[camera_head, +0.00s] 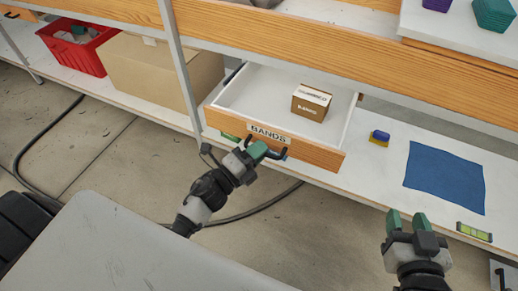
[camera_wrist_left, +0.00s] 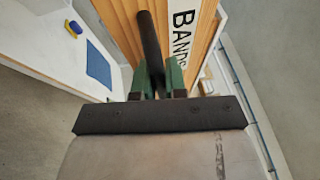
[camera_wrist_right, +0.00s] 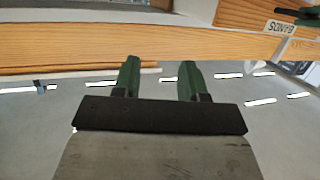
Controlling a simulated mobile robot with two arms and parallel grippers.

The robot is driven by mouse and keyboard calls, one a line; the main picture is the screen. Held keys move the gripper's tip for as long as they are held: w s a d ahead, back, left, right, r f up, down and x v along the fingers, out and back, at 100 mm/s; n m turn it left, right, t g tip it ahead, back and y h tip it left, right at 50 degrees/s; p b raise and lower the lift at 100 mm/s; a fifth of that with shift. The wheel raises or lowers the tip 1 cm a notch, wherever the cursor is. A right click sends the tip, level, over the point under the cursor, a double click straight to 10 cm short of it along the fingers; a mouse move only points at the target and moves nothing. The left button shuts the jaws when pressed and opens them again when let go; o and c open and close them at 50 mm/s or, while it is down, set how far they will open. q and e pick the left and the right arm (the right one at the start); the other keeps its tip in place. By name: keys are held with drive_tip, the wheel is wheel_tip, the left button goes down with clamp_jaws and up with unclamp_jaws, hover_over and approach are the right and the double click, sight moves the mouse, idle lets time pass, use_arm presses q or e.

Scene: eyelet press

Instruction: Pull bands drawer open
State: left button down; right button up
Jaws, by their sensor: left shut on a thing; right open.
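The bands drawer (camera_head: 318,155) is pulled out from under the bench, with a wooden front, a white interior and a "BANDS" label (camera_head: 270,134). A small brown box (camera_head: 311,102) stands inside it. My left gripper (camera_head: 258,151) is shut on the drawer's dark handle. In the left wrist view the green fingers (camera_wrist_left: 159,78) close around the dark handle bar (camera_wrist_left: 149,45) beside the label. My right gripper (camera_head: 407,222) is open and empty, right of the drawer over the lower shelf's front edge. Its spread fingers show in the right wrist view (camera_wrist_right: 159,80).
The white lower shelf (camera_head: 375,180) holds a blue cloth (camera_head: 445,178), a blue and yellow item (camera_head: 379,138) and a level (camera_head: 474,231). A cardboard box (camera_head: 150,75) and a red crate (camera_head: 78,45) stand at left. A cable (camera_head: 30,150) lies on the floor.

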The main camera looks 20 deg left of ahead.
use_arm(q)
drive_tip(key=c, duration=1.2)
unclamp_jaws()
drive_tip(key=v, duration=1)
drive_tip(key=shift+s+a+p, duration=0.2)
drive_tip(key=shift+s+p, duration=0.1)
drive_tip(key=shift+s, duration=0.1)
use_arm(e)
drive_tip(key=shift+s+d+f+g+h, duration=0.15)
drive_tip(key=shift+s+f+g, duration=0.1)
drive_tip(key=shift+f+g, duration=0.2)
drive_tip(key=shift+s+d+f+g+h, duration=0.1)
drive_tip(key=shift+s+f+g+h, duration=0.1)
drive_tip(key=shift+f+g, duration=0.2)
